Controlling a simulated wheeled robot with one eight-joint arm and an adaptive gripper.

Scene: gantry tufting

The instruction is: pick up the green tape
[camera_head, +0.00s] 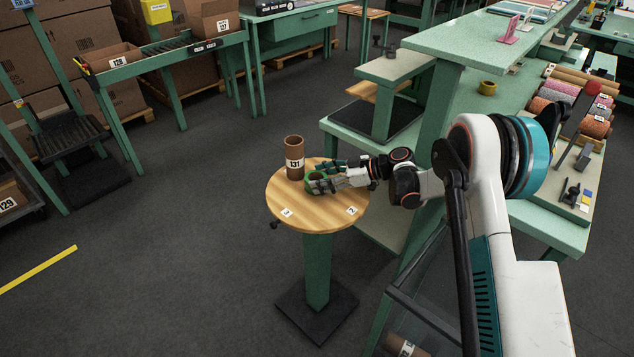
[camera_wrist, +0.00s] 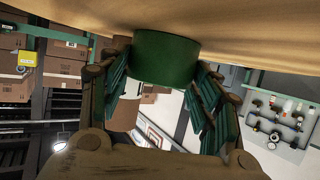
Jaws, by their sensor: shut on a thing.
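The green tape (camera_head: 316,184) is a roll on the round wooden stool top (camera_head: 334,211), near its middle. My gripper (camera_head: 322,178) reaches in from the right and is shut on the tape. In the wrist view the tape (camera_wrist: 166,58) sits between the two ribbed fingers of my gripper (camera_wrist: 163,75), against the wooden surface. I cannot tell whether the tape still touches the stool top.
A brown cardboard tube marked 131 (camera_head: 294,160) stands upright on the stool, just behind and left of the tape. A green workbench (camera_head: 555,215) with a raised shelf (camera_head: 490,40) stands to the right. A yellow tape roll (camera_head: 487,88) lies there. The floor to the left is open.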

